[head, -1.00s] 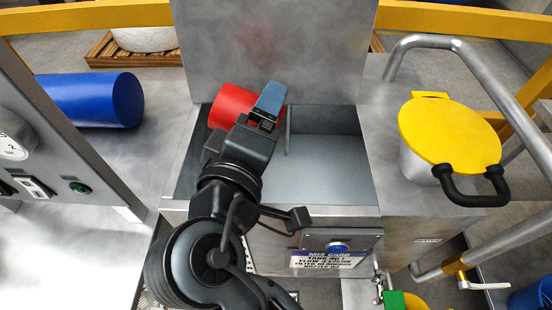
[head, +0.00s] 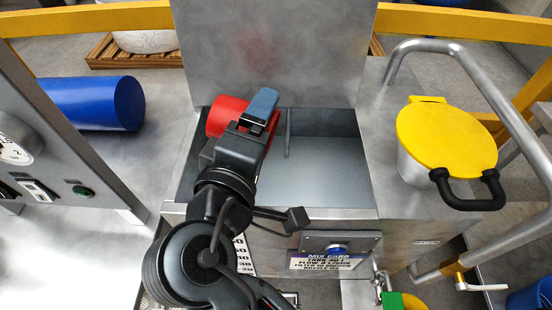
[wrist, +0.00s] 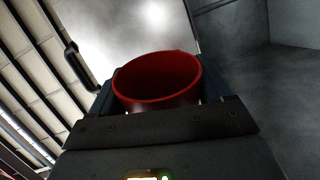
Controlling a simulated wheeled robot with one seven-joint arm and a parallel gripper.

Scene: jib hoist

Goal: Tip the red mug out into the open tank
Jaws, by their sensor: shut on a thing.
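The red mug (head: 226,116) is in my gripper (head: 248,116), over the back left part of the open tank (head: 320,172) in the head view. It lies well tilted rather than upright there. A blue finger of my gripper shows at its right side. In the wrist view the mug (wrist: 158,78) sits between the two fingers, and its round mouth and dark red inside show. I cannot make out any contents in it or falling from it. The tank's grey floor looks bare where it shows; my arm hides its left part.
A tall metal panel (head: 275,50) stands behind the tank. A yellow-lidded pot (head: 445,140) with a black handle is at the right, by a bent metal rail (head: 505,95). A blue cylinder (head: 95,102) lies at the left. A sign and blue button are on the tank's front.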

